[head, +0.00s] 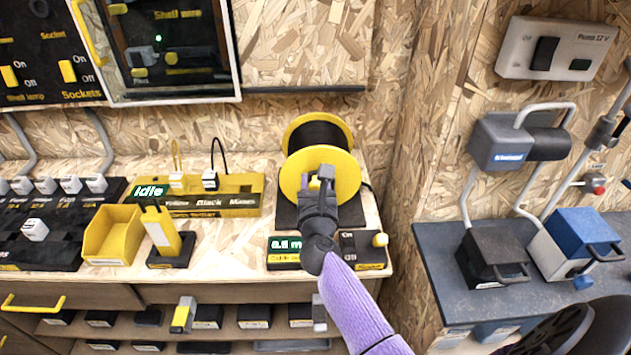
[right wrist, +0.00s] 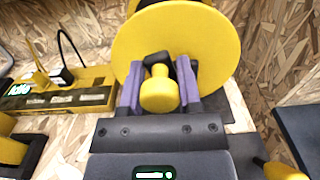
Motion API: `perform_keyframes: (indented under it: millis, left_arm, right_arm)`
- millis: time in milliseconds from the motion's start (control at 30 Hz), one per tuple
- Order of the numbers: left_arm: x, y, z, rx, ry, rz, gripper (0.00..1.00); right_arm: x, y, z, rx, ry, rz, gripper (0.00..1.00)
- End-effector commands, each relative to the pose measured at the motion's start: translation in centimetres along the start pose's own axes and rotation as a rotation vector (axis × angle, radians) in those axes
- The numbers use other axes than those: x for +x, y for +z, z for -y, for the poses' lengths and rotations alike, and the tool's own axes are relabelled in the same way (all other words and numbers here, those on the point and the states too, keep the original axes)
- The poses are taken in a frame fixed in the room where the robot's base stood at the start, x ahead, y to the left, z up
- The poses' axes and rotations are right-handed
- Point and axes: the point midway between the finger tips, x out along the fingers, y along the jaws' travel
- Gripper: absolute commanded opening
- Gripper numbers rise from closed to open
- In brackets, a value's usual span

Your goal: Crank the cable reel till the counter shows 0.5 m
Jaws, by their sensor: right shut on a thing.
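The cable reel (head: 347,172) has yellow flanges and a black wound drum, and stands on a black base at the back of the bench. My right gripper (head: 320,182) reaches it from the front and hides part of the near flange. In the right wrist view its two fingers stand on either side of the yellow crank knob (right wrist: 160,94), shut on it. The counter (head: 287,244) sits in front of the reel with lit green digits. It appears to read 0.5 or 0.6 m; the last digit is not clear. My left gripper is not in view.
A box with a yellow knob (head: 380,239) stands right of the counter. Left are a yellow terminal strip marked Idle (head: 240,203), a yellow bin (head: 112,236) and a black-and-yellow stand (head: 171,249). A grey side bench (head: 440,242) holds several devices.

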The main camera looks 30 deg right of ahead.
Motion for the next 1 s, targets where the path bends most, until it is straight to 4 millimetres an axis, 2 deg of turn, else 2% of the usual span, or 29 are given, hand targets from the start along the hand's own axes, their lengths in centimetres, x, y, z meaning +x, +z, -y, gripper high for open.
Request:
perform_keyframes:
  millis: [267, 500, 600, 800, 833, 967, 1000]
  left_arm:
    - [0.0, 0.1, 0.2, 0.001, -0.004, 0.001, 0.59]
    - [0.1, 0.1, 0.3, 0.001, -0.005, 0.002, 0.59]
    - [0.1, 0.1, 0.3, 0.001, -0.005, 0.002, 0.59]
    - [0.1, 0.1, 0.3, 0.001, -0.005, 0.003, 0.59]
    - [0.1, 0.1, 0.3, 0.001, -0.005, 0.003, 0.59]
    - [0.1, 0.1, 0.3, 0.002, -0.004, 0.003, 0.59]
    - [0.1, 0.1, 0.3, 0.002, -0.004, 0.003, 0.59]
  right_arm:
    - [0.0, -0.1, 0.1, 0.021, 0.001, -0.003, 0.0]
    - [0.0, 0.0, 2.5, 0.429, -0.002, -0.002, 0.0]
    - [0.0, -0.1, 2.8, 0.492, -0.001, -0.001, 0.0]
    - [0.0, -0.1, 2.8, 0.49, 0.0, -0.001, 0.0]
    - [0.0, -0.1, 2.8, 0.49, 0.0, -0.001, 0.46]
    - [0.0, 0.0, 2.8, 0.488, 0.0, 0.0, 0.73]
    - [0.0, 0.0, 2.8, 0.488, 0.0, 0.0, 0.76]
